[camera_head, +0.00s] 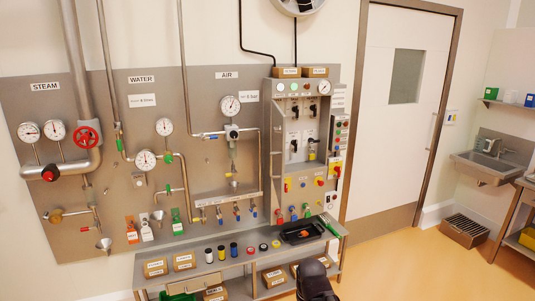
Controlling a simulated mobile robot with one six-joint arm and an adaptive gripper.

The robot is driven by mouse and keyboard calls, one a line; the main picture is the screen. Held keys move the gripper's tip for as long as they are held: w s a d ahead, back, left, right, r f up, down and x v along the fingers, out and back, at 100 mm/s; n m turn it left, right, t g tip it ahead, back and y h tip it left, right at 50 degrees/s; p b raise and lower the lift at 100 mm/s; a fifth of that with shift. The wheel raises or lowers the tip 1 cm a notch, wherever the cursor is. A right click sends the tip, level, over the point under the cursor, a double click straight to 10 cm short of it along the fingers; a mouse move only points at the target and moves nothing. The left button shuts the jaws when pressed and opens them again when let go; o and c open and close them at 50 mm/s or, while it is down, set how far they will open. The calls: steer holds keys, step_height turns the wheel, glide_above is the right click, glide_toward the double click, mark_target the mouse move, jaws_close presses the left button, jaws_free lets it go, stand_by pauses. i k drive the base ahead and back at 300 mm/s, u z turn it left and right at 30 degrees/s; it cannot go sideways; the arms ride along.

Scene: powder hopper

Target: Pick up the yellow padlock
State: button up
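I cannot make out the yellow padlock for certain. Small yellow items show on the grey cabinet panel (303,220): a yellow piece (312,154) at mid height and yellow switch plates lower down. A black part of my arm (314,279) rises at the bottom edge, in front of the bench. My gripper's fingers cannot be made out there, and nothing held can be seen.
A black tray (289,241) with a red-orange item stands at the bench's right end. Several small cylinders (221,252) and cardboard boxes (184,261) stand to its left. Pipes and gauges cover the wall panel. The floor (420,265) at right is clear up to a crate (464,232) and sink (490,164).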

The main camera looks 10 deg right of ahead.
mark_target(311, 156)
steer(key=z, duration=0.05)
steer(key=i, duration=1)
steer(key=u, duration=0.05)
